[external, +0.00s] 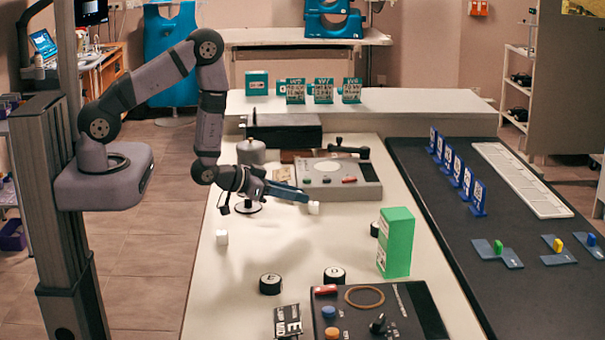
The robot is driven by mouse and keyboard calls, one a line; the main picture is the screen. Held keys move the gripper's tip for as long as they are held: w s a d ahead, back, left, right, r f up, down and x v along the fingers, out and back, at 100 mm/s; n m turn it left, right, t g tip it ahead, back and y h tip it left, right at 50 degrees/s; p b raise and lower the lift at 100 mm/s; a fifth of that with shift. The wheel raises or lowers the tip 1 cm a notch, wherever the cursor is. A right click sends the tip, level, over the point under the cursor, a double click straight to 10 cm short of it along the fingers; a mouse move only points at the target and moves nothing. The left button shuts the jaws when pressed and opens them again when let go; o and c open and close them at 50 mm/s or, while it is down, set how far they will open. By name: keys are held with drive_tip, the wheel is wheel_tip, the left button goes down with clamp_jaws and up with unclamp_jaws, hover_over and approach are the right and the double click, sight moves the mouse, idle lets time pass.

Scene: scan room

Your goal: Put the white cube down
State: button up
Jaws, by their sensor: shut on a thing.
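A small white cube (314,208) shows at the tips of my gripper (306,200), which is shut on it. My gripper reaches out to the right, nearly level, over the white table (265,290). I cannot tell whether the held cube touches the table top or hangs just above it. A second white cube (221,237) sits on the table near its left edge, apart from my gripper.
A green box (396,243) stands upright right of the gripper. Black round pieces (270,284) and a dark control panel (375,315) lie in front. A grey device (320,180) sits just behind. The table's middle, in front of the gripper, is clear.

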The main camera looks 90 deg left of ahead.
drive_tip(key=shift+n+y, duration=0.4)
drive_tip(key=s, duration=0.2)
drive_tip(key=s+p, duration=0.1)
drive_tip(key=s, duration=0.3)
drive_tip(key=shift+s+a+f, duration=0.25)
drive_tip(key=shift+a, duration=0.1)
drive_tip(key=shift+w+a+r, duration=0.15)
drive_tip(key=shift+w+r, duration=0.05)
drive_tip(key=shift+r, duration=0.65)
drive_tip(key=shift+w+a+r, duration=0.1)
drive_tip(key=shift+w+r, duration=0.15)
drive_tip(key=shift+r, duration=0.65)
drive_tip(key=shift+w+a+r, duration=0.15)
drive_tip(key=shift+w+r, duration=0.05)
drive_tip(key=shift+r, duration=0.65)
drive_tip(key=shift+f, duration=0.1)
drive_tip(key=b, duration=0.1)
hover_over(275, 221)
drive_tip(key=shift+f, duration=3.05)
drive_tip(key=shift+f, duration=0.1)
drive_tip(key=shift+f, duration=1.8)
